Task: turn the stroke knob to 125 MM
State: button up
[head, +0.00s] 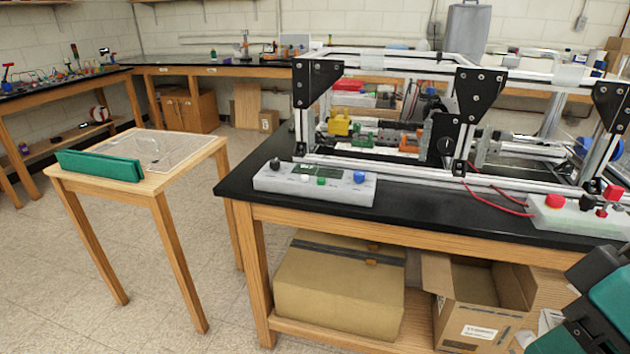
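A light control box (262,182) lies near the left front of the black bench top. It carries a black knob (275,163), a small display (308,169), a white button, a green button (321,181) and a blue knob or button (359,177). A dark round dial with a light mark (446,146) sits on a black plate in the extrusion frame. No label or setting is legible, so I cannot tell which is the stroke knob. Part of my arm, dark and teal, shows at the lower right. My gripper is not in view.
The extrusion frame (390,170) stands behind the control box. A second box (560,215) with red buttons and red wires lies at the right. Cardboard boxes (335,290) fill the shelf below. A small wooden table (150,185) stands left, with open floor around it.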

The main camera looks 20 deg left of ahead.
aim_at(360, 176)
jog(key=u, duration=0.45)
jog(key=i, duration=0.9)
jog(key=u, duration=0.15)
